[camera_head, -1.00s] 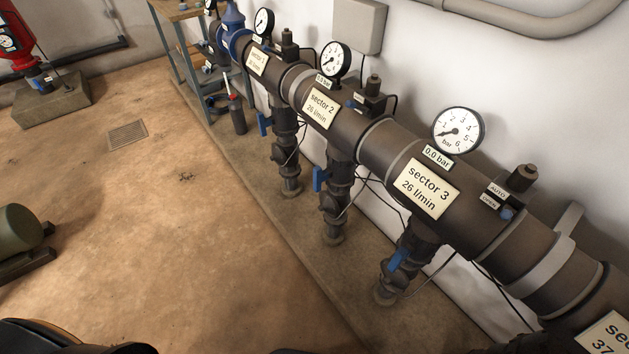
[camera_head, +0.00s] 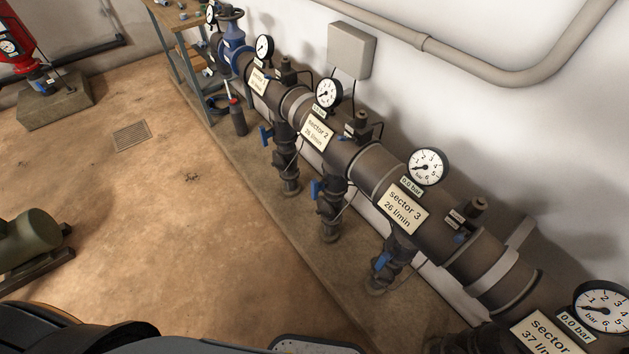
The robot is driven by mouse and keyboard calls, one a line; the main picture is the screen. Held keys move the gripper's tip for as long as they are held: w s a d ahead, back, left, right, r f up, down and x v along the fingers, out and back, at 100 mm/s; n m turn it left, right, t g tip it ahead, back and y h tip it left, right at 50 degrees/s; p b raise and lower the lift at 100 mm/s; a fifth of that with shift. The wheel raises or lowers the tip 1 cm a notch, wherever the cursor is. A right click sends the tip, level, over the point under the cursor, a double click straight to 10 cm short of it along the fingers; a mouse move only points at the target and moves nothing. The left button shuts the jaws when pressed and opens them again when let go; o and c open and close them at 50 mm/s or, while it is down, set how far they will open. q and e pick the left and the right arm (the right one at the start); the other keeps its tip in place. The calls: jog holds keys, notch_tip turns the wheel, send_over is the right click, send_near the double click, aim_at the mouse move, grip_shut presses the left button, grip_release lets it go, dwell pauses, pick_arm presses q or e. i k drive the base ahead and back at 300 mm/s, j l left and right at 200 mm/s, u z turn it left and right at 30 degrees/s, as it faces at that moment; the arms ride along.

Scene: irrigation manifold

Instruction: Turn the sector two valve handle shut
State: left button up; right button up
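The sector two valve handle is a small blue lever (camera_head: 315,188) on the left side of the dark drop pipe (camera_head: 330,208), under the sector 2 sign (camera_head: 317,131). The lever looks roughly upright, along the pipe. Its exact turn is hard to tell at this size. The sector 2 gauge (camera_head: 327,93) stands on the main pipe above; its reading is too small to make out. Neither of my grippers shows in the head view, and nothing touches the lever.
Similar blue levers sit on the sector 1 (camera_head: 265,136) and sector 3 (camera_head: 381,262) drop pipes. The main pipe (camera_head: 365,157) runs along the white wall. A green motor (camera_head: 28,238) stands at left. The brown floor (camera_head: 205,230) between is clear.

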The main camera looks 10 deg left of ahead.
aim_at(316, 186)
jog(key=i+j+z, duration=0.2)
jog(key=j, duration=1.3)
jog(key=i+j+z, duration=0.1)
jog(key=j+z, duration=0.15)
jog(key=j, duration=1.25)
